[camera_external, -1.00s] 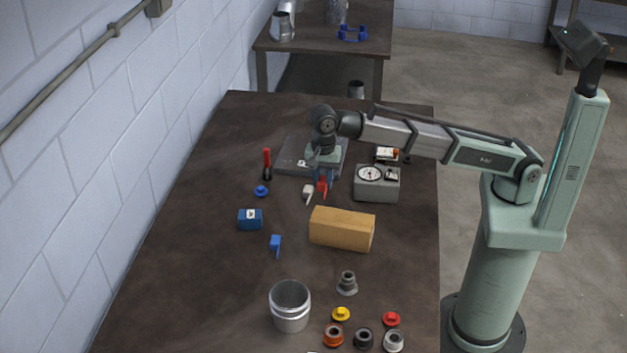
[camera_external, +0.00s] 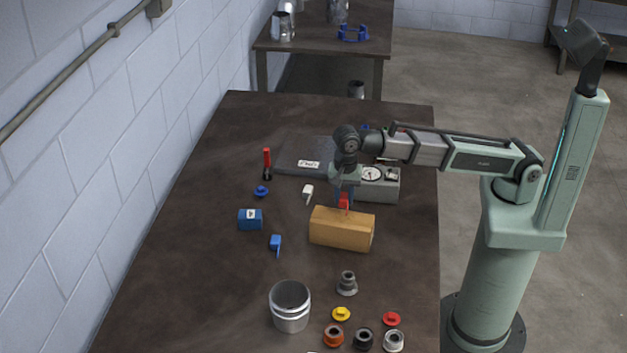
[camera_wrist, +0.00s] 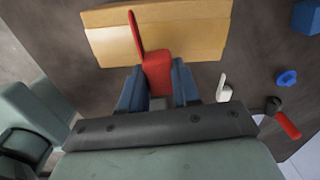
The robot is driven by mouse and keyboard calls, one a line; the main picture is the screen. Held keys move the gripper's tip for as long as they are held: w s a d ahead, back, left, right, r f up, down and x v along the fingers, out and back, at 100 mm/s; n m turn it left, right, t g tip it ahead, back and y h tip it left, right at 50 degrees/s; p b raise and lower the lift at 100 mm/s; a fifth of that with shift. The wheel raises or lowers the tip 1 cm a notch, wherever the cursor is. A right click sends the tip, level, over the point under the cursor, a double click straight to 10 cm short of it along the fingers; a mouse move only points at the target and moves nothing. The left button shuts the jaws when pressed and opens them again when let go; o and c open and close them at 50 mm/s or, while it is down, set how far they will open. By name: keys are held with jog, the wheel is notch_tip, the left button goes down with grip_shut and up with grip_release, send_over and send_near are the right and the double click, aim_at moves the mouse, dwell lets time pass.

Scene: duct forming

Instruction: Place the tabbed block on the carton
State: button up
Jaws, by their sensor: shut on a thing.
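The tabbed block (camera_external: 344,203) is red with a thin upright tab. My gripper (camera_external: 344,192) is shut on it, with blue fingers on either side, as the wrist view shows (camera_wrist: 157,88). The red block (camera_wrist: 157,68) sticks out past the fingertips there, and its tab reaches over the tan carton (camera_wrist: 190,35). In the external view the block is at the far top edge of the carton (camera_external: 341,231). I cannot tell whether the block touches the carton. The carton lies on the dark table.
A grey gauge box (camera_external: 378,188) stands behind and right of the carton. A white tabbed piece (camera_external: 308,191), a blue tabbed piece (camera_external: 275,242) and a blue block (camera_external: 250,219) lie to the left. A metal can (camera_external: 290,306) and several small fittings stand in front.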

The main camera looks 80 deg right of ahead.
aim_at(344, 205)
jog(key=shift+f, duration=1.85)
jog(key=shift+f, duration=0.1)
jog(key=o, duration=1.1)
jog(key=shift+c, duration=0.2)
notch_tip(344, 205, up, 12)
jog(key=shift+r, duration=0.1)
